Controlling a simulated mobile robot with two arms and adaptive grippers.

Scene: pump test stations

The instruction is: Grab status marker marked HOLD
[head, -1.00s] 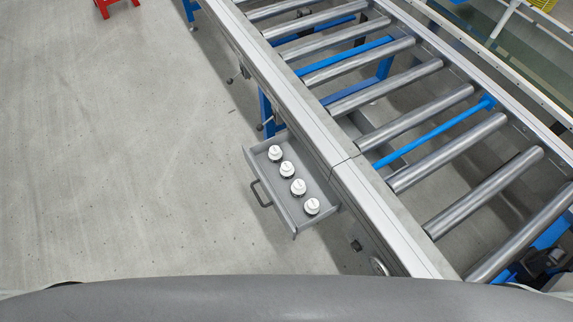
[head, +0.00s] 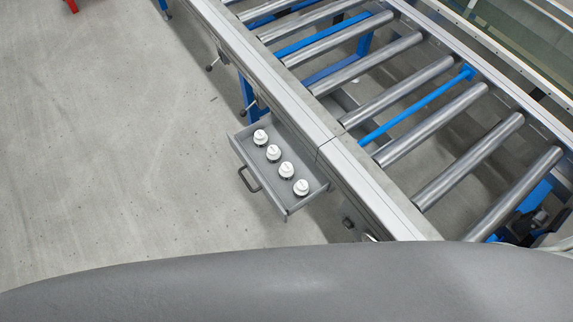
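Several white round-topped status markers stand in a row in an open grey drawer (head: 237,147). The far marker (head: 260,137) is nearest the drawer's upper left end. Two middle markers (head: 273,153) (head: 286,170) follow along the row, and the near marker (head: 301,187) is closest to me. Small dark print shows on their tops, but it is too small to read, so I cannot tell which is marked HOLD. Neither of my grippers is in view.
The drawer sticks out from the side of a roller conveyor (head: 330,155), with a dark handle (head: 249,179) on its outer side. The conveyor has steel rollers and blue supports and fills the right side. My own grey body covers the bottom.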

